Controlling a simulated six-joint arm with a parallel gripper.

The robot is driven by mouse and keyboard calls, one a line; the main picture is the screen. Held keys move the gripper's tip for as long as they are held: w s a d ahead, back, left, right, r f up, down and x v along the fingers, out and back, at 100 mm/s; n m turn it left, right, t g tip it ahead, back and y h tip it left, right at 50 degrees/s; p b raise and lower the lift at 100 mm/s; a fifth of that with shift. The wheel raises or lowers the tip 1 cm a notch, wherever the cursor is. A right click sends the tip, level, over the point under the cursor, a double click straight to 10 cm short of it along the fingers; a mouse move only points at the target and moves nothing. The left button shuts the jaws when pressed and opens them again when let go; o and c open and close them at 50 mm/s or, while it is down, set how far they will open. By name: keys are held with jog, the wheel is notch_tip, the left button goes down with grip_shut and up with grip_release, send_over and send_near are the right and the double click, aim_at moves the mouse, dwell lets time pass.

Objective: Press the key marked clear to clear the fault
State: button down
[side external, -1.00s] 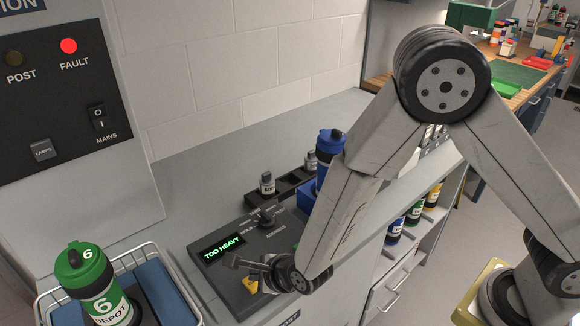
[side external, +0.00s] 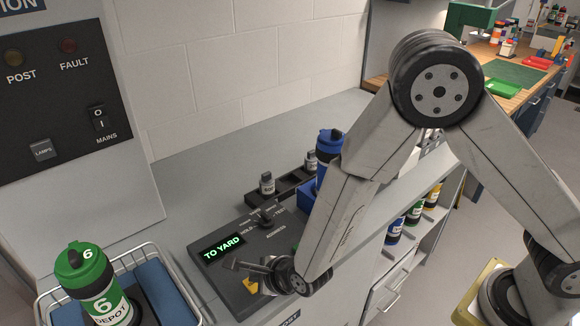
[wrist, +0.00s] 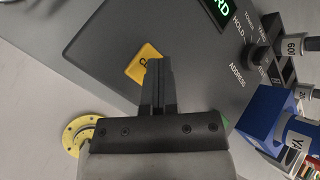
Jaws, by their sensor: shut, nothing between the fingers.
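The yellow key (side external: 250,286) sits on the dark sloping console (side external: 215,272), partly hidden by my gripper (side external: 237,265) in the side view. In the wrist view the yellow key (wrist: 141,62) shows part of a dark mark, too covered to read. My gripper (wrist: 154,66) is shut and empty, its fingertips over the key's right edge. I cannot tell whether they touch it. The console display (side external: 222,247) reads TO YARD in green. The FAULT lamp (side external: 69,46) on the wall panel is dark.
A selector knob (side external: 264,217) stands behind the display. A blue-capped tube (side external: 328,153) in a blue holder stands behind the console. A green-capped DEPOT tube (side external: 99,287) stands in a wire basket (side external: 185,284) at left.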

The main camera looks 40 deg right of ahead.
jog(key=shift+r, duration=0.8)
jog(key=shift+r, duration=0.1)
jog(key=shift+r, duration=2.45)
jog(key=shift+d+r+n, duration=0.25)
jog(key=shift+d+n, duration=0.4)
jog(key=shift+n, duration=0.05)
jog(key=s+d+r+n+g, duration=0.1)
jog(key=s+d+n+g, duration=0.1)
jog(key=d+n, duration=0.5)
jog(key=s+d+r+n+g+h, duration=0.1)
jog(key=s+d+r+n+g, duration=0.1)
jog(key=s+d+n, duration=0.3)
jog(key=s+d+r+n+g+h, duration=0.1)
jog(key=s+d+n, duration=0.3)
jog(key=d+n, duration=0.6)
jog(key=shift+d+r+n+g, duration=0.15)
jog(key=shift+r+n+g, duration=0.1)
jog(key=shift+n+g, duration=0.4)
